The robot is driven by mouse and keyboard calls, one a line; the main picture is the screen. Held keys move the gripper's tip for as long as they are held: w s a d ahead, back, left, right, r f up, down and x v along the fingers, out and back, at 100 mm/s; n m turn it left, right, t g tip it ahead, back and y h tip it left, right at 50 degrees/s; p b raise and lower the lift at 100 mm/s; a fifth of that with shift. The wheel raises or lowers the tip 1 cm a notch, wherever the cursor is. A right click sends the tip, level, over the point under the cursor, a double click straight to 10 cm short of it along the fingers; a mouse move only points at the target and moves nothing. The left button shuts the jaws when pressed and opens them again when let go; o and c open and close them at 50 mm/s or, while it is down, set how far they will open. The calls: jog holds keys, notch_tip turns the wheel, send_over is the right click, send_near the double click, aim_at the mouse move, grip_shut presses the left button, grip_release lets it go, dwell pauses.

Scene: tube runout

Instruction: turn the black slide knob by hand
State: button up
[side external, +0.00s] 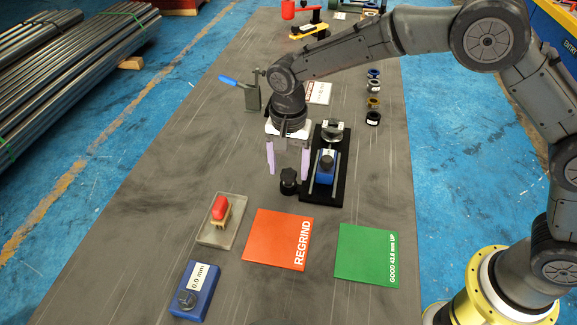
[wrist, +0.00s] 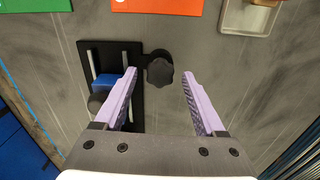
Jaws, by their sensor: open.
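The black slide knob (side external: 289,181) has a lobed top and sits at the left side of the black slide base (side external: 323,198). In the wrist view the knob (wrist: 160,71) lies beyond and between my two fingertips, joined to the base (wrist: 125,123) by a short black arm. A blue block (side external: 326,166) sits on the slide's rails.
An orange REGRIND mat (side external: 270,238) and a green GOOD mat (side external: 362,256) lie in front. A grey tray (side external: 212,234) with a red-topped brush and a blue 0.0 mm gauge box (side external: 204,296) are front left. Several rings (side external: 373,103) stand back right.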

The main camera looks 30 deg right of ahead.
jog(key=shift+r, duration=2.8)
